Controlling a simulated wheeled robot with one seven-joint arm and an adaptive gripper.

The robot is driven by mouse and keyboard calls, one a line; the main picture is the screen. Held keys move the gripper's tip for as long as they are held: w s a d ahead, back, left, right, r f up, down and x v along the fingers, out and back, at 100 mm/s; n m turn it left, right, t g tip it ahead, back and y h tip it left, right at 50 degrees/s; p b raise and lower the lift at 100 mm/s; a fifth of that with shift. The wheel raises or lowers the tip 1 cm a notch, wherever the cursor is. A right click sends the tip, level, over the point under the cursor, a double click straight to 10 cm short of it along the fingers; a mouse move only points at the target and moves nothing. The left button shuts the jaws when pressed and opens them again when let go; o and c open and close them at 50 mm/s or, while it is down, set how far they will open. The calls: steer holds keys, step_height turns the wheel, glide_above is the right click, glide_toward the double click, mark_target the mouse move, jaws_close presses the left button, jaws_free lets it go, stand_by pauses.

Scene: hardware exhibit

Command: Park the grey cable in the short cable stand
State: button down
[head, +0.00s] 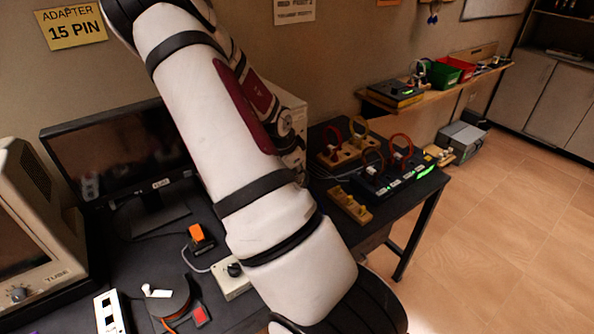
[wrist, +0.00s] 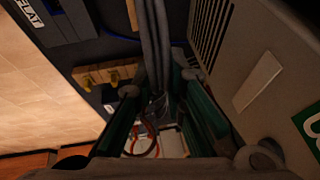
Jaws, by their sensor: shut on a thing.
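In the wrist view my gripper (wrist: 160,88), with dark green fingers, is shut on the grey cable (wrist: 153,40). The cable runs as side-by-side grey strands from the top of the picture down between the fingers; its end is hard to make out. A low wooden stand with notches (wrist: 104,75), which looks like the short cable stand, lies left of the fingers, apart from them. In the head view a low wooden stand (head: 350,206) sits near the table's front edge, just right of my arm. My gripper is hidden in the head view.
A beige vented case (wrist: 250,65) stands close on the right in the wrist view. In the head view, wooden (head: 348,151) and dark (head: 402,176) stands with coloured cable loops are behind the low stand. A monitor (head: 120,155) and small devices fill the table's left.

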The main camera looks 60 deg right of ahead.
steer(key=shift+f+b, duration=0.45)
steer(key=shift+f, duration=0.2)
stand_by(1.4)
steer(key=c, duration=0.9)
jaws_free()
steer(key=shift+r, duration=0.1)
steer(key=p+v, duration=0.3)
steer(key=v, duration=0.4)
steer(key=shift+r+p, duration=0.2)
steer(key=shift+p, duration=0.2)
steer(key=shift+a, duration=0.1)
stand_by(0.7)
